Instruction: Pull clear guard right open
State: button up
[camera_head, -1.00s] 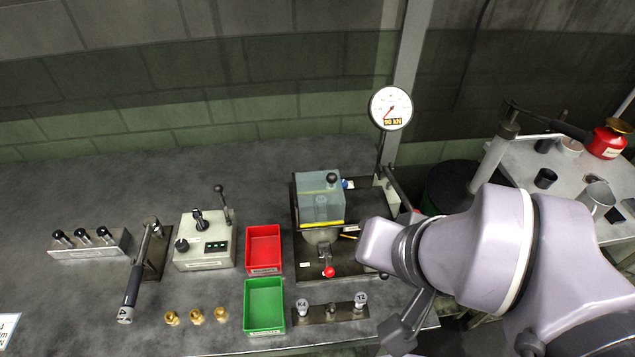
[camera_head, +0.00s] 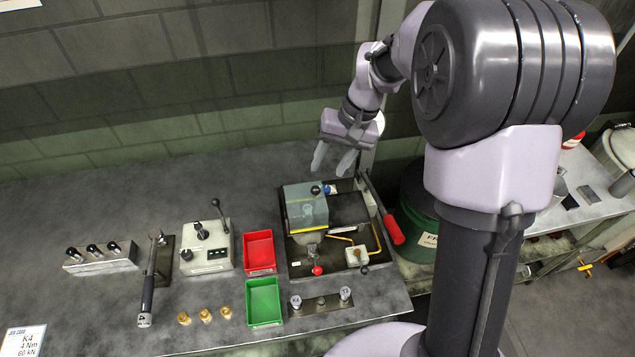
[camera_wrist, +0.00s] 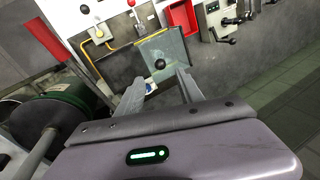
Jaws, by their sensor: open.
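The clear guard (camera_head: 305,205) is a see-through bluish box with a yellow lower edge. It stands over the left part of the black press base (camera_head: 287,262). A dark round knob (camera_head: 316,190) sits at its top right. In the wrist view the guard (camera_wrist: 172,48) and its knob (camera_wrist: 160,64) show just beyond the fingers. My gripper (camera_head: 333,160) is above and behind the guard, pointing down, with its fingers apart and nothing between them. In the wrist view the fingertips (camera_wrist: 160,82) lie on either side below the knob, apart from it in the picture.
A red-gripped lever (camera_head: 394,229) is right of the press. A red-knobbed clamp (camera_head: 317,270) is in front of the guard. Red (camera_head: 259,252) and green (camera_head: 264,302) trays stand to the left. A dark green drum (camera_head: 416,215) stands beyond the bench at right.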

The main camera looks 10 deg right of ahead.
aim_at(317, 188)
jog(key=b+x, duration=0.1)
jog(key=x, duration=0.7)
jog(key=shift+f, duration=0.1)
grip_shut()
dwell(1.0)
